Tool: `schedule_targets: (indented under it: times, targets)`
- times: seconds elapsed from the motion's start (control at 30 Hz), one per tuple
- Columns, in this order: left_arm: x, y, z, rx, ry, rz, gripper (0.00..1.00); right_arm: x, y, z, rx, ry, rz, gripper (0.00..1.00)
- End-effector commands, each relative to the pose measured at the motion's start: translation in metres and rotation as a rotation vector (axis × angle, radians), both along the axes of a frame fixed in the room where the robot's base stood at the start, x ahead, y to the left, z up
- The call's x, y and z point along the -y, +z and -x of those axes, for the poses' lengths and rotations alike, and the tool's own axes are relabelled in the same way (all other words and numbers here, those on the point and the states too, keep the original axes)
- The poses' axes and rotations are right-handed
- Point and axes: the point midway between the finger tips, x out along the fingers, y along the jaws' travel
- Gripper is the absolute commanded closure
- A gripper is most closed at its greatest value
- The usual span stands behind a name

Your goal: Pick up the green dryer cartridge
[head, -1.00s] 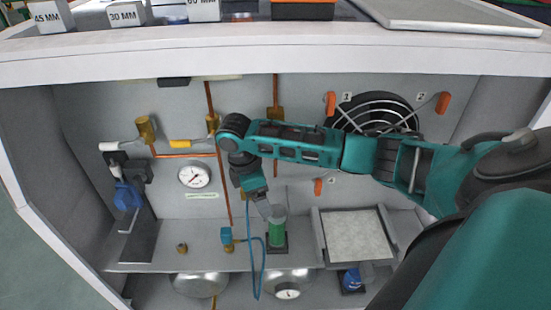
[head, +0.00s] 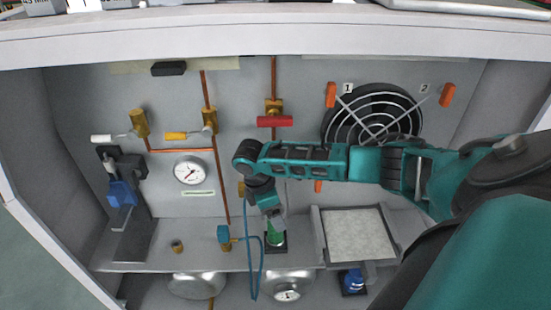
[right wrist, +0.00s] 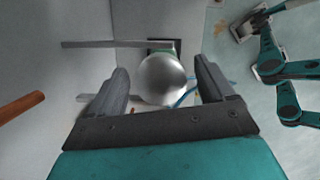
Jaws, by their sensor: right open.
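The green dryer cartridge (head: 275,232) stands upright on a dark base at the middle of the shelf, its upper part hidden by my right gripper. My right gripper (head: 272,212) points down at its top. In the right wrist view my right gripper (right wrist: 162,85) is open, and a rounded silver top (right wrist: 160,80) shows between the fingers with space on both sides. A bit of green (right wrist: 168,50) shows behind it. Teal arm links, seemingly my left arm, show at the right of that view; its gripper's state is unclear.
A tray with a pale filter (head: 357,236) stands right of the cartridge. A teal fitting with a blue hose (head: 224,236) is close on its left. The back panel carries a gauge (head: 190,170), a red-handled valve (head: 274,121) and a fan (head: 372,118).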

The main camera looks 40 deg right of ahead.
Motion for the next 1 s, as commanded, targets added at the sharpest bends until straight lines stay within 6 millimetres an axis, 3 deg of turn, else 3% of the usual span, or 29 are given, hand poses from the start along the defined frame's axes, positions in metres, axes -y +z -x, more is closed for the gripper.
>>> schedule_targets:
  times: [0.03,0.13,0.4,1.0]
  targets:
    - [0.0,-0.009,0.001,-0.003,0.0,0.001,0.59,0.002,-0.013,0.003,-0.003,-0.001,0.001,0.18]
    - [0.0,-0.015,0.003,-0.009,0.0,0.0,0.59,0.005,-0.025,0.005,-0.002,0.0,0.001,0.18]
    - [0.001,-0.015,0.004,-0.012,0.0,0.001,0.59,0.006,-0.027,0.005,0.001,0.0,0.0,0.18]
    - [0.002,-0.013,0.003,-0.009,0.004,0.007,0.59,0.006,-0.027,0.005,0.001,0.001,0.0,0.76]
